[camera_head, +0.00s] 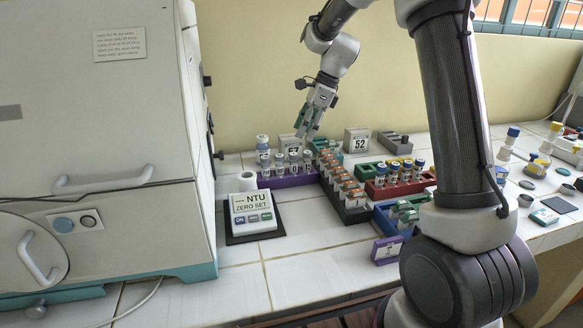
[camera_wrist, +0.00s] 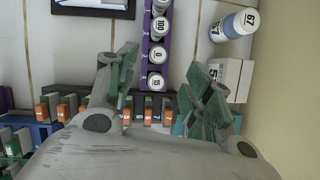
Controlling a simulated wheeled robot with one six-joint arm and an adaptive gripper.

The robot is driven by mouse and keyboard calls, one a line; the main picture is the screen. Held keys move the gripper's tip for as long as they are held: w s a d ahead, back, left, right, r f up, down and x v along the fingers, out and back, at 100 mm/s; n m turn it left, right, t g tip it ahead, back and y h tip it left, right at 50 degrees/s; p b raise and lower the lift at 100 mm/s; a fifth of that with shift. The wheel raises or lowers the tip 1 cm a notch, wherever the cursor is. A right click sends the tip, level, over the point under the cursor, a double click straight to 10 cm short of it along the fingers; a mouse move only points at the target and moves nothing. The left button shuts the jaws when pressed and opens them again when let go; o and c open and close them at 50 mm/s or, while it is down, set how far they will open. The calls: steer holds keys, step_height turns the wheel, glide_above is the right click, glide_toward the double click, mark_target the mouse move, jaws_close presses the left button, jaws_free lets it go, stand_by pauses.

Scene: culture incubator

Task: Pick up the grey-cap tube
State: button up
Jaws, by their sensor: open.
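A purple rack (camera_head: 290,181) stands in the middle of the bench and holds several tubes with greyish-white numbered tops. In the wrist view the purple rack (camera_wrist: 146,28) runs up the picture. A tube marked 0 (camera_wrist: 155,54) and a tube at its lower end (camera_wrist: 155,82) show there. I cannot tell which one is meant by the grey-cap tube. My gripper (camera_head: 305,134) hangs above the far right end of the rack, pointing down. In the wrist view its green-padded fingers (camera_wrist: 166,66) are open, spread to either side of the rack, with nothing seen held.
An NTU meter (camera_head: 253,214) sits in front, the incubator (camera_head: 95,130) at left.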

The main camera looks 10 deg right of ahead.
mark_target(293, 154)
steer(key=x, duration=0.7)
steer(key=shift+s+a+f, duration=0.1)
steer(key=shift+s+f, duration=0.05)
steer(key=shift+f, duration=0.05)
steer(key=c, duration=1.1)
